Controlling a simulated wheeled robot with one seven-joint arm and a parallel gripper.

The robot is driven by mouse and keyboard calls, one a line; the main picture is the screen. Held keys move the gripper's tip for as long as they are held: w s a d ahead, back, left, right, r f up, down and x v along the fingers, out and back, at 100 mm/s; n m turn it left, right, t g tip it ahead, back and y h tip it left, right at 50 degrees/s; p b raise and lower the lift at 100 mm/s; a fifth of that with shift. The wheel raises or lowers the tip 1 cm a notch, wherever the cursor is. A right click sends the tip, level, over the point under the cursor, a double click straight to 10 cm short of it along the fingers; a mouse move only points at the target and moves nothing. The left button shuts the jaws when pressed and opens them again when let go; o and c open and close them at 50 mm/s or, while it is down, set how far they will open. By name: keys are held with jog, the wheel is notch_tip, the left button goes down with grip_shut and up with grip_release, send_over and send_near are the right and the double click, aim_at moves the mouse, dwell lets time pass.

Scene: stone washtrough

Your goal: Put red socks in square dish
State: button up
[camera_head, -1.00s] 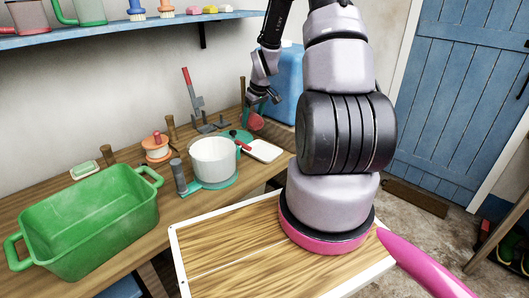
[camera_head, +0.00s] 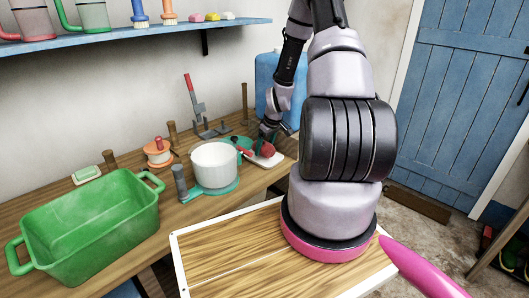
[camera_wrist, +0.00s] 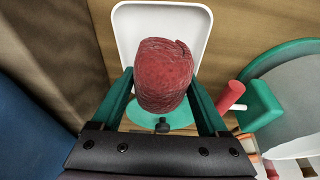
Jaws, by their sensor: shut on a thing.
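The red socks (camera_wrist: 165,75), a rolled dark red bundle, are held between the two green fingers of my gripper (camera_wrist: 161,76). In the head view the socks (camera_head: 267,149) show low at the end of my gripper (camera_head: 268,138), over the white square dish (camera_head: 268,162) on the workbench. In the wrist view the dish (camera_wrist: 131,35) lies behind the socks, which cover much of its near part. I cannot tell whether the socks touch the dish.
A white pot (camera_head: 214,166) stands left of the dish, with a green round piece (camera_head: 238,142) near it. A blue container (camera_head: 275,72) stands behind my gripper. A green tub (camera_head: 90,225) and an orange spool-like object (camera_head: 158,152) are farther left.

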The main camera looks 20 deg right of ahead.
notch_tip(320, 180, down, 2)
jog(key=shift+f, duration=0.1)
jog(key=o, duration=1.1)
jog(key=shift+f, duration=0.1)
jog(key=shift+o, duration=0.2)
